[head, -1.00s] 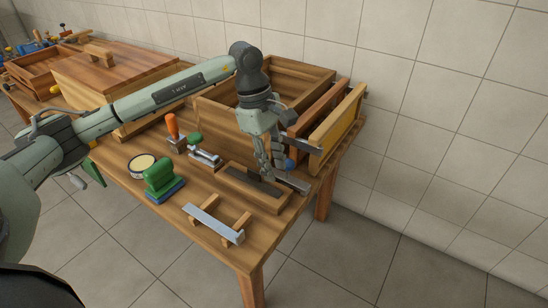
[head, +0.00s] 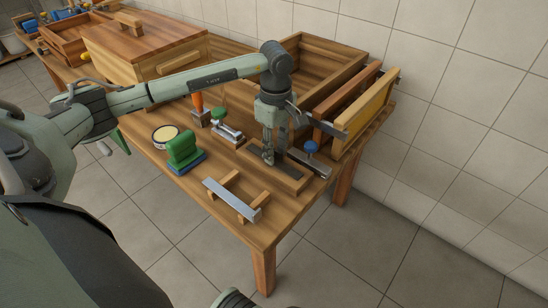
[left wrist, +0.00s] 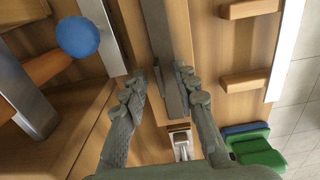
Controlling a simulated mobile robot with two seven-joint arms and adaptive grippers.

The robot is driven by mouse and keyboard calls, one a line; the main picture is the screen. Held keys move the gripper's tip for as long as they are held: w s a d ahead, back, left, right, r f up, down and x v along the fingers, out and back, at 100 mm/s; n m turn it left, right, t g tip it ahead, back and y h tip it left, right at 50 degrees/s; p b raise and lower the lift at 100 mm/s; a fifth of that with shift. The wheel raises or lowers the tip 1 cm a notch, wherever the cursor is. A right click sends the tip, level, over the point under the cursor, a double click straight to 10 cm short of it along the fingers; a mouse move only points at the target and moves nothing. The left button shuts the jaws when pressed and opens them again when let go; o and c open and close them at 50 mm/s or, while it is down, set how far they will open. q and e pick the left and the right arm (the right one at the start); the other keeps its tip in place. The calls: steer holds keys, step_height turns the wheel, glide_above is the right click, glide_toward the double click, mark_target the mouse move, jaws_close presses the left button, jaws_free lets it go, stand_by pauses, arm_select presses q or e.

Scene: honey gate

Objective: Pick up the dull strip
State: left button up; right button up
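The dull strip (head: 287,171) is a dark grey bar lying along a wooden block (head: 300,185) near the table's right front part. My left gripper (head: 268,158) points down over it and hides part of it. In the left wrist view the strip (left wrist: 163,40) runs lengthwise between the two spread fingers (left wrist: 170,90). The fingers look apart from it, one on each side, with nothing held. A shiny strip (head: 232,198) rests across two wooden supports in front. My right gripper does not show.
A blue knob (head: 311,147) on a metal piece stands close right of my left gripper. A yellow-edged wooden frame (head: 367,110) and an open wooden box (head: 325,65) stand behind. A green-handled block (head: 184,150), a round tin (head: 165,134) and an orange-handled tool (head: 198,105) are left.

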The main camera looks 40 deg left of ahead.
arm_select(q)
steer(key=shift+c, duration=0.4)
jaws_close()
